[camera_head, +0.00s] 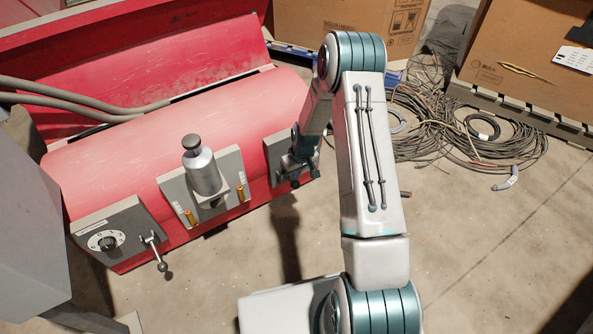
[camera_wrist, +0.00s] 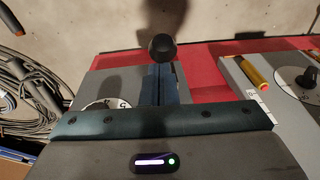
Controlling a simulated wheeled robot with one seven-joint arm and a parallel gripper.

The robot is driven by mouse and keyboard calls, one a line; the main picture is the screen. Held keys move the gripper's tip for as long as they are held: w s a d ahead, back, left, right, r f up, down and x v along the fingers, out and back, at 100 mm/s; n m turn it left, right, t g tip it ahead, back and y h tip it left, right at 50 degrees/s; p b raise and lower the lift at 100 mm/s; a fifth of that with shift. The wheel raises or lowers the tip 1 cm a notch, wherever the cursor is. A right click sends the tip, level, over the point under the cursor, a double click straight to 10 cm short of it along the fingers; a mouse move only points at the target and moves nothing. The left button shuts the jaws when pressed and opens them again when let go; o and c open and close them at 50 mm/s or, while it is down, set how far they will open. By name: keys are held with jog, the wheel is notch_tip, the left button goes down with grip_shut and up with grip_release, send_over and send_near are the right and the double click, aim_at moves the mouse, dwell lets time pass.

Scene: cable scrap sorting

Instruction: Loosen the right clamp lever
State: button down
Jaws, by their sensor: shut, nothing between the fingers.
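The right clamp panel (camera_head: 273,150) is a grey plate on the red machine, largely hidden behind my gripper and arm in the head view. In the wrist view a dark round knob (camera_wrist: 165,46), which looks like the right lever's ball end, shows just past my fingertips; the lever's shaft is hidden. My gripper (camera_wrist: 158,72) is shut and empty, its fingers together right by the knob; I cannot tell whether they touch it. In the head view my gripper (camera_head: 294,176) is at the right panel. A white dial (camera_wrist: 100,103) on this panel is partly covered by my gripper body.
The left panel has a dial (camera_head: 105,240) and a ball-ended lever (camera_head: 153,253). The middle panel carries a grey cylinder (camera_head: 202,170) and brass-coloured pins (camera_head: 191,217). Cable coils (camera_head: 490,135) lie on the floor at right. The floor in front is clear.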

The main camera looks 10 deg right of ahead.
jog(key=shift+d+f, duration=0.1)
jog(key=shift+s+f, duration=0.15)
jog(key=shift+s, duration=0.15)
